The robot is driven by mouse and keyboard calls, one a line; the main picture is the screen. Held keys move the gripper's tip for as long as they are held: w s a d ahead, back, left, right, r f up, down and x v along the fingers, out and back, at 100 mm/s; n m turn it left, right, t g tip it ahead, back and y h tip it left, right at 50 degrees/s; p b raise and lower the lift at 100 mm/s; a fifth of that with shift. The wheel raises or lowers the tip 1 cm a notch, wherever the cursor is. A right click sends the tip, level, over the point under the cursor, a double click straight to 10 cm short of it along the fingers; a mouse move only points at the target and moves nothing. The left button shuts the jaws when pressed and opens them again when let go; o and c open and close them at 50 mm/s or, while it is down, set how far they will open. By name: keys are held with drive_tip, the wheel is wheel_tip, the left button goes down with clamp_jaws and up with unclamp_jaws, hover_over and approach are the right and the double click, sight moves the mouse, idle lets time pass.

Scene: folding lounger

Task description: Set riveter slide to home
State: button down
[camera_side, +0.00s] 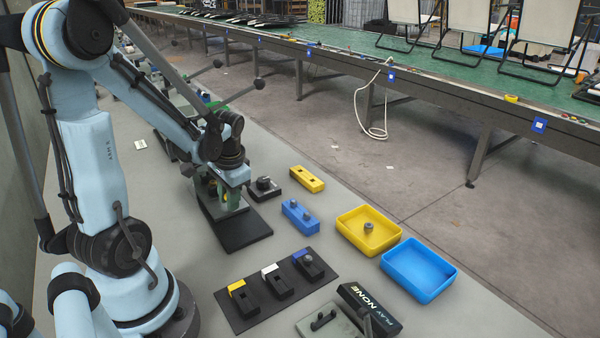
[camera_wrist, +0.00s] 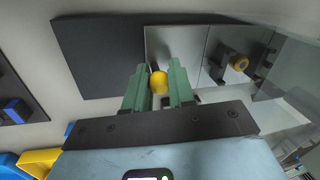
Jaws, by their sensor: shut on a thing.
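The riveter is a dark base plate (camera_side: 240,230) under my gripper, with a bright metal plate (camera_wrist: 172,45) on it in the wrist view. A round yellow knob (camera_wrist: 159,82) sits between the green fingers of my gripper (camera_wrist: 160,88), which is shut on it. In the side view my gripper (camera_side: 231,201) reaches down over the riveter. A second yellow knob (camera_wrist: 240,63) on a black block stands to the right, apart from the fingers. The slide under the held knob is mostly hidden, so its position along its travel is unclear.
A black block with a grey knob (camera_side: 264,186), a yellow block (camera_side: 307,178) and a blue block (camera_side: 299,214) stand right of the riveter. Yellow (camera_side: 350,243) and blue (camera_side: 396,275) trays lie farther right. A dark mat (camera_side: 240,315) with several black holders lies in front.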

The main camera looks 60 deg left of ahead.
drive_tip(key=shift+a, duration=0.8)
drive_tip(key=c, duration=1)
unclamp_jaws()
drive_tip(key=shift+d, duration=0.1)
wheel_tip(320, 180, up, 12)
drive_tip(key=d, duration=0.2)
drive_tip(key=shift+w, duration=0.25)
drive_tip(key=shift+d, duration=0.1)
drive_tip(key=w+d+m+t+h, duration=0.1)
drive_tip(key=w+d+t, duration=0.1)
drive_tip(key=d, duration=0.7)
drive_tip(key=w+d+f+m+t+h, duration=0.1)
drive_tip(key=w+d+t, duration=0.2)
drive_tip(key=d, duration=0.6)
drive_tip(key=t, duration=0.2)
drive_tip(key=shift+d+f+t, duration=0.25)
drive_tip(key=shift+d+t, duration=0.05)
drive_tip(key=shift+d, duration=0.1)
